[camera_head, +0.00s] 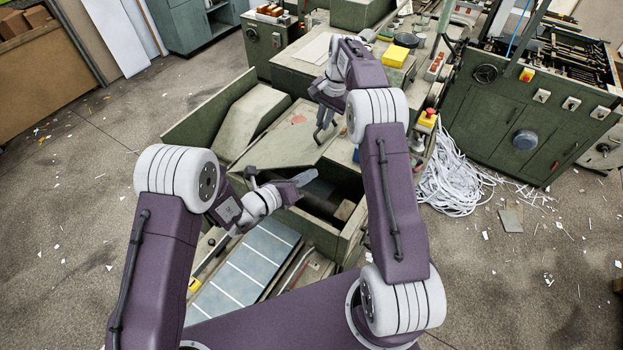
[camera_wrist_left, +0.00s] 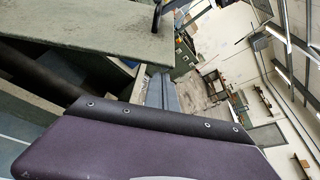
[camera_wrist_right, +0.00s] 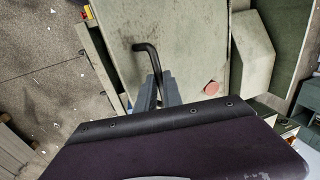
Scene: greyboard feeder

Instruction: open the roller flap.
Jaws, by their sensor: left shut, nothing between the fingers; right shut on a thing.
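The roller flap (camera_head: 275,148) is a worn green panel with a dark opening along its near edge. It fills the upper part of the left wrist view (camera_wrist_left: 85,35). A dark roller (camera_head: 318,195) shows in the opening below. The flap's black bent handle (camera_wrist_right: 152,58) shows in the right wrist view. My right gripper (camera_head: 323,122) is shut on this handle; its grey fingers (camera_wrist_right: 158,93) hide the gripped part. My left gripper (camera_head: 305,178) is shut and empty just in front of the flap's near edge, over the opening.
Blue-grey panels (camera_head: 245,268) lie below the opening. A red-and-yellow stop button (camera_head: 428,118) and a yellow block (camera_head: 395,56) are on the machine to the right. A heap of paper strips (camera_head: 450,180) lies on the floor beside it. Open floor (camera_head: 80,190) is at the left.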

